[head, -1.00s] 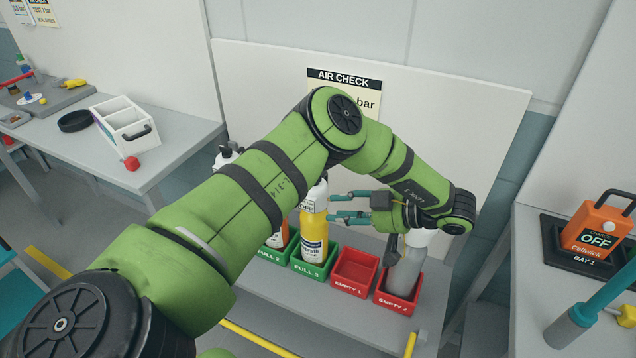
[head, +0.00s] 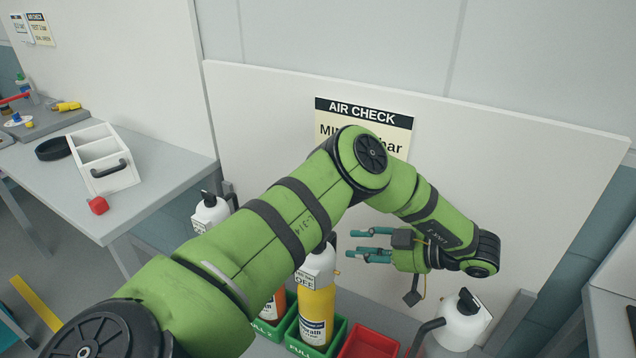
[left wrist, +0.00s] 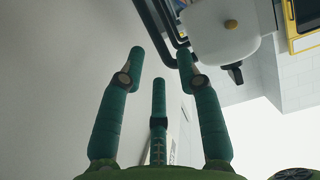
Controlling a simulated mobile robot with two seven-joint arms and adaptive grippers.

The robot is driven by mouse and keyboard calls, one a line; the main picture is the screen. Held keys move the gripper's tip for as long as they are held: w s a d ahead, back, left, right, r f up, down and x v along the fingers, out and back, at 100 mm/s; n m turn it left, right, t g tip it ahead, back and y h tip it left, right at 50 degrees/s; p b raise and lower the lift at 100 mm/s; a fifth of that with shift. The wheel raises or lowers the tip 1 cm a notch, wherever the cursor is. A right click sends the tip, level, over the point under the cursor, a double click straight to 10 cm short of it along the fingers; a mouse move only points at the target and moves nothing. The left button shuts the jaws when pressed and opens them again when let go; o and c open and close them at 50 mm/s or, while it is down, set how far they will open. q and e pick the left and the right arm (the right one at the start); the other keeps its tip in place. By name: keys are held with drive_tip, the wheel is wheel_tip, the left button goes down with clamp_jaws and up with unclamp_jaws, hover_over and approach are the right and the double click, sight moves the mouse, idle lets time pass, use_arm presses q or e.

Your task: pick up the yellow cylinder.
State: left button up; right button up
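The yellow cylinder (head: 315,312) has a white top with an "OFF" tag. In the head view it stands upright in a green bin (head: 334,334), its upper left partly behind my left arm. My left gripper (head: 360,244) has teal fingers spread apart with nothing between them. It appears just right of the cylinder's white top, apart from it in the picture. In the left wrist view the open fingers (left wrist: 160,62) point up the frame. A white rounded body (left wrist: 218,35) with black bars is beyond them at upper right; I cannot tell which cylinder it is. My right gripper is not in view.
An orange cylinder (head: 273,305) stands left of the yellow one. A red bin (head: 368,343) is to its right, then a white-topped grey cylinder (head: 460,325). A white panel (head: 520,180) stands behind. The left bench (head: 150,172) holds a white caddy (head: 105,160).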

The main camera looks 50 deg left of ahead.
use_arm(q)
drive_tip(key=x, duration=0.5)
drive_tip(key=p+x, duration=0.1)
drive_tip(key=x, duration=0.2)
drive_tip(key=shift+w+d+f, duration=0.15)
drive_tip(key=shift+w+f, duration=0.15)
drive_tip(key=shift+f, duration=0.1)
drive_tip(key=shift+d, duration=0.1)
drive_tip(key=shift+c, duration=0.8)
clamp_jaws()
drive_tip(key=shift+w+r, duration=0.1)
drive_tip(key=shift+r, duration=0.05)
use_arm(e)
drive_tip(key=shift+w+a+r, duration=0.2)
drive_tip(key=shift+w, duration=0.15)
